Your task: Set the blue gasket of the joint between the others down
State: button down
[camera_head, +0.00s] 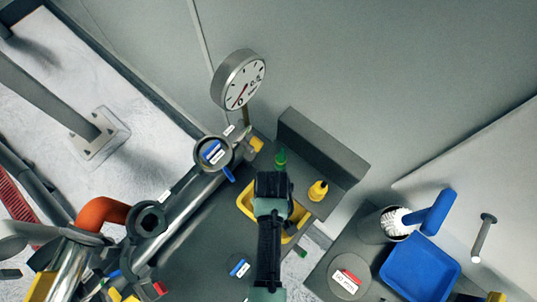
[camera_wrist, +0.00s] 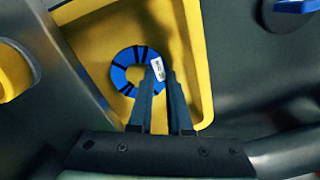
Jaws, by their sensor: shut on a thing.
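The blue gasket (camera_wrist: 124,66) is a ring with black marks and a small white tag (camera_wrist: 157,69). In the wrist view it is over the floor of the yellow tray (camera_wrist: 85,12). My gripper (camera_wrist: 161,80) is shut on the gasket's edge by the tag. I cannot tell whether the gasket touches the tray floor. In the head view my gripper (camera_head: 272,192) is over the yellow tray (camera_head: 244,203) and hides the gasket. I cannot make out other gaskets.
A pipe joint with a blue label (camera_head: 213,151) and a gauge (camera_head: 240,82) stand to the left. A yellow bottle (camera_head: 318,190) and a dark block (camera_head: 322,150) stand close right. A blue tray (camera_head: 420,268) is farther right. A blue-labelled disc (camera_head: 239,268) lies below.

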jog(key=shift+s+f+b, duration=0.35)
jog(key=shift+s+f, duration=0.05)
jog(key=shift+f, duration=0.25)
jog(key=c, duration=0.8)
grip_release()
jog(key=shift+f, duration=0.1)
jog(key=shift+c, duration=0.2)
notch_tip(320, 180, up, 14)
jog(key=w, duration=0.1)
jog(key=shift+d+f, duration=0.15)
jog(key=shift+f, duration=0.1)
